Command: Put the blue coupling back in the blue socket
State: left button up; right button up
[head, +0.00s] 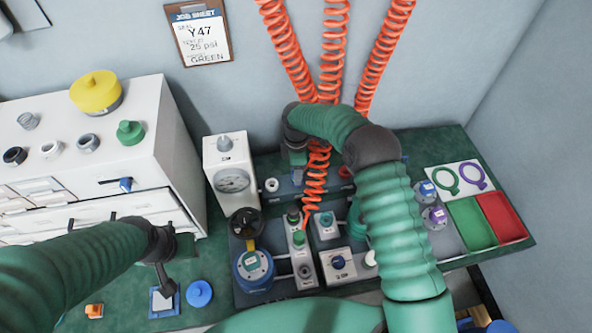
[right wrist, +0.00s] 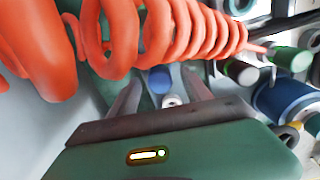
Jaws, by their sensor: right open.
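My right gripper (head: 295,157) points down over the grey rail (head: 285,192) at the back of the bench. In the right wrist view the right gripper (right wrist: 160,88) is open, its two fingers apart. A small blue round piece (right wrist: 160,78) shows between and beyond the fingertips, with a pale ring (right wrist: 173,101) beside it. I cannot tell whether this blue piece is the coupling or the socket, or whether the fingers touch it. My left gripper (head: 167,290) hangs over a small blue-and-white plate (head: 160,303) at the left. Its finger opening is not clear.
Orange coiled hoses (head: 335,45) hang close to the right gripper. A gauge box (head: 230,165) stands left of the rail. A blue canister (head: 254,268) and green-capped fittings (head: 299,238) stand in front. Green and red trays (head: 505,217) lie at the right.

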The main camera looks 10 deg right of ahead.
notch_tip(320, 180, up, 16)
jog(key=p, duration=0.1)
dwell(0.5)
jog(key=s+d+r+m+t+p, duration=0.1)
jog(key=s+d+m+p, duration=0.1)
jog(key=s+m, duration=0.6)
jog(key=s+d+r+m+t+p, duration=0.1)
jog(key=s+d+m, duration=0.4)
jog(key=s, duration=1.3)
jog(key=r+m+p, duration=0.1)
jog(key=m, duration=0.3)
jog(key=shift+s+d+r+t+p, duration=0.2)
jog(key=shift+s+d+t+p, duration=0.05)
jog(key=shift+d+t+p, duration=0.1)
jog(key=shift+a, duration=0.1)
